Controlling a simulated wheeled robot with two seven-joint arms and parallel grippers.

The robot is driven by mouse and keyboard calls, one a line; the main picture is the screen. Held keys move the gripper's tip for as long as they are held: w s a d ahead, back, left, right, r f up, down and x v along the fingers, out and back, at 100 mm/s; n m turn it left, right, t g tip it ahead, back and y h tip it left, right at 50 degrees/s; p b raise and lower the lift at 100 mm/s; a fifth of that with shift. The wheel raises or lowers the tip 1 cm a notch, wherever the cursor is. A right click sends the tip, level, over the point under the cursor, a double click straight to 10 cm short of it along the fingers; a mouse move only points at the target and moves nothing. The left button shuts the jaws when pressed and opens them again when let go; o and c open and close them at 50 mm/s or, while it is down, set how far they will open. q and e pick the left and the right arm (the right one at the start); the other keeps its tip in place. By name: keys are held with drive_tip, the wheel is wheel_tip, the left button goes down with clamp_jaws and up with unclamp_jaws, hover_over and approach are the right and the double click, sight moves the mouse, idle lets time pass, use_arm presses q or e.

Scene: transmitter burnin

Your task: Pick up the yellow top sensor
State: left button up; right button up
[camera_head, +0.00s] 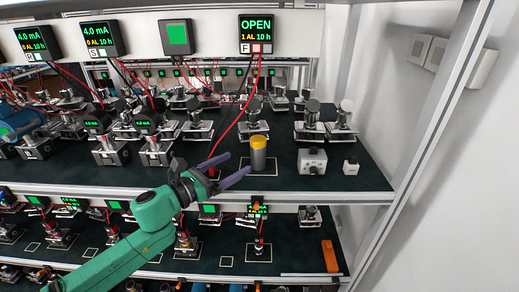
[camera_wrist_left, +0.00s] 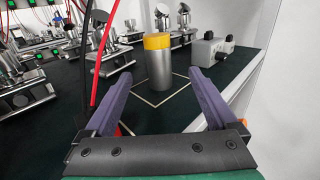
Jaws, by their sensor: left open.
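The yellow top sensor (camera_head: 258,157) is a grey metal cylinder with a yellow cap. It stands upright on the dark upper shelf, within a thin pale square outline. It also shows in the left wrist view (camera_wrist_left: 159,68), centred between the fingers and beyond the fingertips. My left gripper (camera_head: 238,163) comes in from the left, with purple fingers spread open and pointing at the sensor. Its fingers are empty and look apart from the sensor. In the left wrist view the open fingers (camera_wrist_left: 160,78) frame the lower cylinder. My right gripper is in neither view.
Metal fixtures (camera_head: 251,121) stand behind. The shelf's front edge (camera_head: 300,196) is close.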

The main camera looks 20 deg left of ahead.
sight(252, 152)
use_arm(q)
drive_tip(key=p+x, duration=0.1)
drive_tip(key=x, duration=0.2)
drive_tip(key=shift+w+r, duration=0.1)
drive_tip(key=shift+r, duration=0.05)
drive_tip(key=shift+w, duration=0.2)
drive_tip(key=w+p, duration=0.1)
drive_tip(key=w+d+r+p, duration=0.1)
drive_tip(key=p, duration=0.1)
drive_tip(key=shift+w+d+f+p, duration=0.25)
drive_tip(key=shift+w+d, duration=0.15)
drive_tip(key=shift+w, duration=0.2)
drive_tip(key=shift+w+d+f+p, duration=0.1)
drive_tip(key=shift+w+d+f, duration=0.1)
drive_tip(key=shift+w+d, duration=0.25)
drive_tip(key=shift+w+f, duration=0.15)
drive_tip(key=shift+w, duration=0.05)
drive_tip(key=shift+s+a, duration=0.15)
drive_tip(key=shift+a, duration=0.05)
drive_tip(key=c, duration=1.4)
clamp_jaws()
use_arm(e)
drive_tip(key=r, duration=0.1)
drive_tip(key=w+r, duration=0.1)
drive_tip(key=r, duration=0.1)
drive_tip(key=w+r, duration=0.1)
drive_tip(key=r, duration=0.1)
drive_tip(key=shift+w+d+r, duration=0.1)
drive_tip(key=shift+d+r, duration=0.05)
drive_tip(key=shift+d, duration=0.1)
